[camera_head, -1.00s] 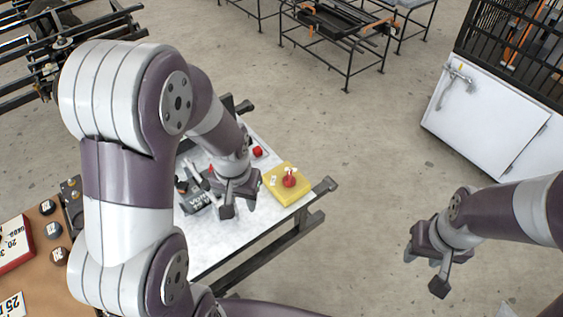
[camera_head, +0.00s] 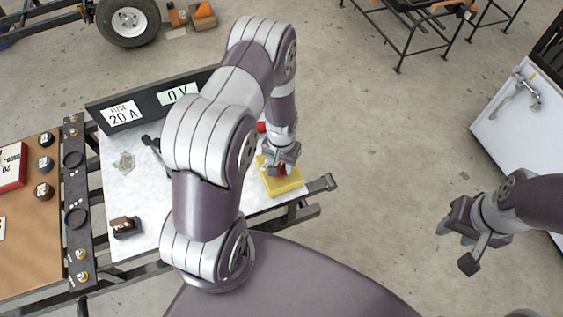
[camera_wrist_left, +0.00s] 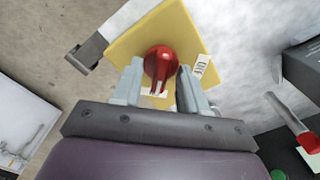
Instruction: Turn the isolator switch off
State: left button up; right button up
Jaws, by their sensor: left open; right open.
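The isolator switch is a yellow box (camera_head: 284,183) with a red knob (camera_wrist_left: 161,64), at the right end of the white-topped table. A white label (camera_wrist_left: 203,68) with dark lettering sits beside the knob in the left wrist view. My left gripper (camera_head: 281,168) is open at the box. In the left wrist view its two fingers (camera_wrist_left: 156,88) stand on either side of the red knob, and contact cannot be told. In the head view the gripper hides most of the knob. My right gripper (camera_head: 456,248) is open and empty over the floor at the right.
The white-topped table (camera_head: 150,213) carries a dark panel (camera_head: 150,101) with "FUSE 20 A" and "0 V" labels. A red-handled part (camera_wrist_left: 291,115) lies near the switch. A brown board (camera_head: 40,235) stands at the left. A white cabinet (camera_head: 515,110) is at the right.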

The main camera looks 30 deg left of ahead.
pick_arm(q)
grip_shut()
jog(key=n+p, duration=0.1)
jog(key=n, duration=0.3)
jog(key=shift+r+n, duration=0.1)
jog(key=shift+n, duration=0.2)
jog(key=n, duration=0.4)
jog(key=shift+n+p, duration=0.3)
jog(key=n, duration=0.4)
jog(key=shift+n+p, duration=0.4)
jog(key=shift+n, duration=1.9)
jog(key=shift+w, duration=0.1)
